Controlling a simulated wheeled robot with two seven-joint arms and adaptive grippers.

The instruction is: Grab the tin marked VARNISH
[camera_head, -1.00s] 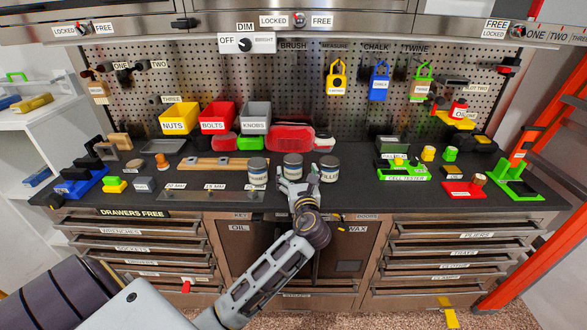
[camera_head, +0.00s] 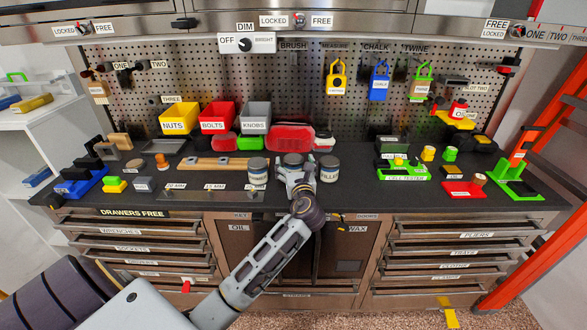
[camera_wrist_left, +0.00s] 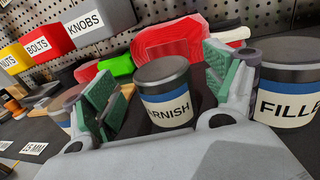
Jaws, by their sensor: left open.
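The tin marked VARNISH (camera_wrist_left: 165,95) stands upright between the open fingers of my left gripper (camera_wrist_left: 165,100) in the left wrist view. It has a dark lid, a blue band and a white label partly reading "ARNISH". In the head view my left gripper (camera_head: 295,178) covers most of the tin, and only its dark lid (camera_head: 292,159) shows above the fingers. The green finger pads sit on either side of the tin, with a gap at the left pad; contact at the right pad cannot be told. My right gripper is not in view.
A FILLER tin (camera_head: 329,169) stands close on the right and another labelled tin (camera_head: 258,171) close on the left. A red case (camera_head: 291,138) lies behind. A wooden strip (camera_head: 205,163) lies to the left. The worktop to the right, before the green tester (camera_head: 405,174), is clear.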

